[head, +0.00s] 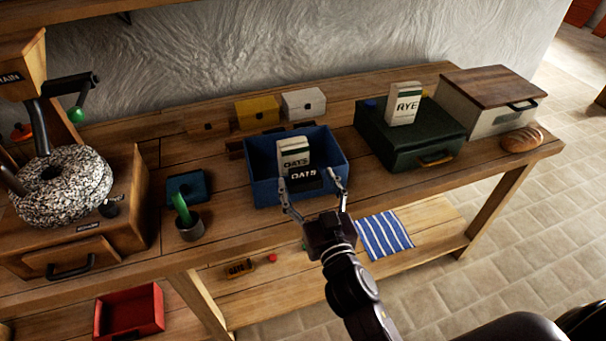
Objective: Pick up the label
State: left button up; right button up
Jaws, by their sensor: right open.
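A black label reading OATS (304,180) shows at the front rim of a blue bin (268,190). A white OATS packet (294,150) stands inside the bin behind it. My right gripper (309,184) is open in front of the bin, with one finger on each side of the label. I cannot tell whether the fingers touch it. My left gripper is out of view.
A dark green case (400,148) carrying a RYE packet (403,104) stands right of the bin. A striped cloth (384,234) lies on the lower shelf.

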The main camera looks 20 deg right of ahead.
aim_at(303, 167)
jog(key=w+p, duration=0.1)
jog(key=w, duration=0.3)
jog(key=shift+w+d+r, duration=0.15)
jog(key=shift+w, duration=0.3)
jog(key=shift+c, duration=0.3)
jog(key=c, duration=1.2)
